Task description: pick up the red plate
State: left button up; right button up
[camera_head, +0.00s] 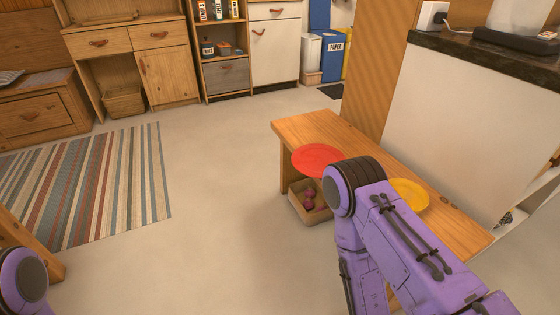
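The red plate (314,158) lies flat on the left part of a low wooden bench (305,124). Its lower right edge is close to or just behind my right arm in the picture. My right arm crosses the lower right of the view, in front of the bench. Its gripper is not visible. A small part of my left arm shows at the bottom left corner, and its gripper is not visible either. Nothing is seen holding the plate.
A yellow plate (412,193) lies further right on the bench, partly behind my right arm. A small box (314,217) with dark pink round items stands beside the bench. A white counter wall (460,125) rises behind it. The floor left of the bench is clear up to a striped rug (95,185).

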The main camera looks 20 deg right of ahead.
aim_at(310, 160)
jog(key=u, duration=0.05)
jog(key=i, duration=3.4)
jog(key=z, duration=4.15)
